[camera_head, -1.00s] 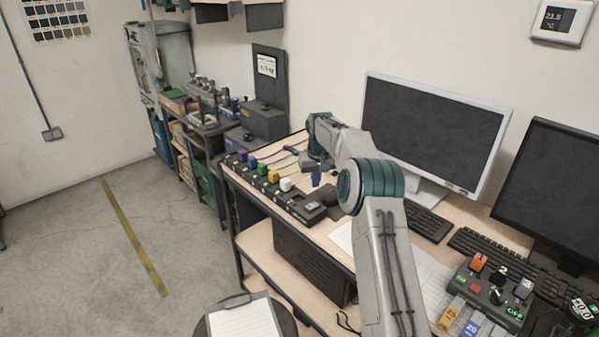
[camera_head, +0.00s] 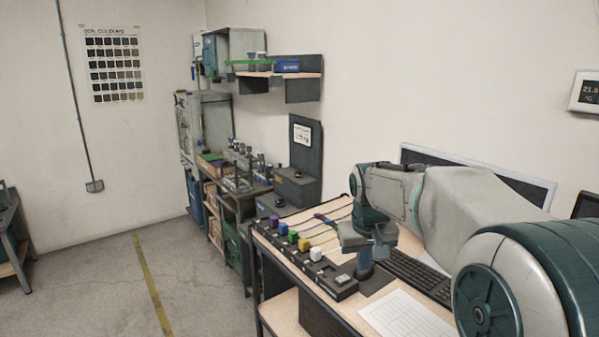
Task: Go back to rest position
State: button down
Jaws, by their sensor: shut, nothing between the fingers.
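My gripper (camera_head: 366,258) hangs at the end of my arm, pointing down over the table (camera_head: 380,283). It is small in view, shut and empty.
A keyboard (camera_head: 418,276) and a paper sheet (camera_head: 405,315) lie right of the panel. A monitor (camera_head: 530,187) stands behind my arm. Shelving with equipment (camera_head: 238,185) stands at the back. The floor (camera_head: 100,290) with a yellow stripe is open at left.

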jog(key=s+f, duration=0.3)
jog(key=s, duration=0.9)
jog(key=s+d+f+m+b, duration=0.1)
jog(key=s+f, duration=0.2)
jog(key=s, duration=0.9)
jog(key=shift+d+f+t+y, duration=0.15)
jog(key=shift+f+t+y, duration=0.15)
jog(key=shift+t, duration=0.1)
